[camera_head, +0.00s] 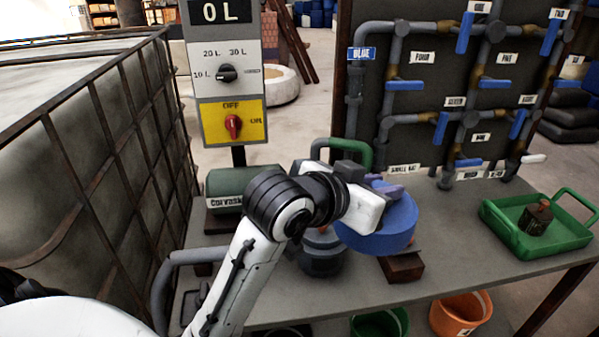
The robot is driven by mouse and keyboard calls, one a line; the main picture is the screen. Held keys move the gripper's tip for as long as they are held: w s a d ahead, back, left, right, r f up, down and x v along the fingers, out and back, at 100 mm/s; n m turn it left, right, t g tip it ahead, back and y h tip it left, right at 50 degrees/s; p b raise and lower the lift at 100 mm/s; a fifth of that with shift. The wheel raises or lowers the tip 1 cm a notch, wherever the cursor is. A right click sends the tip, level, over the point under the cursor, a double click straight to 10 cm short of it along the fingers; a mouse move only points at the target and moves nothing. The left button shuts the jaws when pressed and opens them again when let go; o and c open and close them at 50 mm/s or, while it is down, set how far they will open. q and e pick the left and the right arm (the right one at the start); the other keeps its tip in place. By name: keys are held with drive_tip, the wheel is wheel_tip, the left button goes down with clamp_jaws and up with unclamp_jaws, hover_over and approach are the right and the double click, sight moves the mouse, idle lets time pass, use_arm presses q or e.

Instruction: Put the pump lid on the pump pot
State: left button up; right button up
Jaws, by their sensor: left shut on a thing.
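My left gripper (383,190) is shut on the round blue pump lid (385,238) near its top. The lid is held slightly tilted, above and partly in front of a brown block (402,268) on the bench. A dark grey round pot (322,262), apparently the pump pot, stands on the bench just left of the lid. My left wrist and the lid hide part of its top, so I cannot tell whether the lid touches it. My right gripper is not in view.
A green tray (560,238) with a small dark object (536,218) sits at the bench's right. A valve-and-pipe panel (425,60) stands behind. A caged tank (90,150) is at left. The grey bench (455,228) is clear between lid and tray.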

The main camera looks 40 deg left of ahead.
use_arm(q)
drive_tip(key=shift+m+h, duration=0.8)
drive_tip(key=shift+h, duration=0.1)
drive_tip(key=w+a+f, duration=0.1)
drive_tip(key=w+a+f+p, duration=0.1)
drive_tip(key=f, duration=0.1)
drive_tip(key=w+a+f+p, duration=0.1)
drive_tip(key=w+a+f, duration=0.1)
drive_tip(key=shift+f, duration=0.1)
clamp_jaws()
drive_tip(key=w+a+f+p, duration=0.2)
drive_tip(key=a+f, duration=0.1)
drive_tip(key=a, duration=0.7)
unclamp_jaws()
drive_tip(key=shift+a+f, duration=0.2)
drive_tip(key=shift+a, duration=0.2)
wheel_tip(320, 180, down, 6)
drive_tip(key=b, duration=0.5)
drive_tip(key=shift+r, duration=0.1)
drive_tip(key=shift+b, duration=0.3)
drive_tip(key=shift+s+r+p, duration=0.1)
drive_tip(key=shift+p, duration=0.4)
drive_tip(key=shift+f+b, duration=0.45)
drive_tip(key=shift+f, duration=0.2)
drive_tip(key=o, duration=0.8)
